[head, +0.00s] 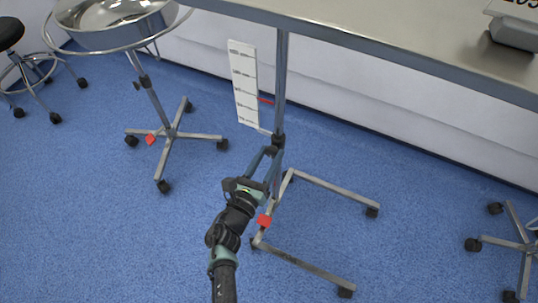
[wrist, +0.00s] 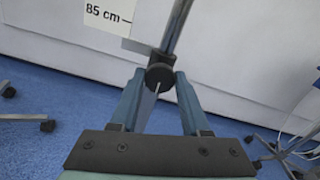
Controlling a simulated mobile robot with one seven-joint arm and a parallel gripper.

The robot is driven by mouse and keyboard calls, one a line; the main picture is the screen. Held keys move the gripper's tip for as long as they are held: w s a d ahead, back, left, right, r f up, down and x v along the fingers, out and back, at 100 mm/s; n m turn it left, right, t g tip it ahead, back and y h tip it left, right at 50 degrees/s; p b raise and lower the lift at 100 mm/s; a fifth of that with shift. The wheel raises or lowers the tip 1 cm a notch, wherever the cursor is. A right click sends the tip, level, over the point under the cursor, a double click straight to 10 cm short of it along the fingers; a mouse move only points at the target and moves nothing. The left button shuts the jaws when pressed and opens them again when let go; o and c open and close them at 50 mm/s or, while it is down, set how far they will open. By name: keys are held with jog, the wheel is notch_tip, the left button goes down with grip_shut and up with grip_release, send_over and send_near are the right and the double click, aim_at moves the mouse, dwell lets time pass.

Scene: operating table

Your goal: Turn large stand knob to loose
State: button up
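The large stand has a metal column (head: 281,85) rising to a wide steel top (head: 400,45). Its black knob (wrist: 160,76) sits on the column collar, and it also shows small in the head view (head: 277,141). My gripper (head: 269,150) reaches up to the knob from below in the picture. In the wrist view my gripper (wrist: 160,80) has its two blue fingers apart, one on each side of the knob, tips level with it. I cannot tell whether they touch it. A white height scale (head: 243,85) with a red pointer (head: 265,101) is beside the column; "85 cm" is readable.
The stand's wheeled base (head: 330,187) with a red tab (head: 264,221) lies right of my arm. A basin stand (head: 152,95) is at the left, with a black stool (head: 12,32) beyond. Another wheeled base (head: 520,248) is at the right. Blue floor is clear at lower left.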

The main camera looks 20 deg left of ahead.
jog(key=o, duration=0.5)
jog(key=shift+c, duration=0.2)
jog(key=s+p, duration=0.3)
jog(key=s, duration=1)
jog(key=shift+a, duration=0.25)
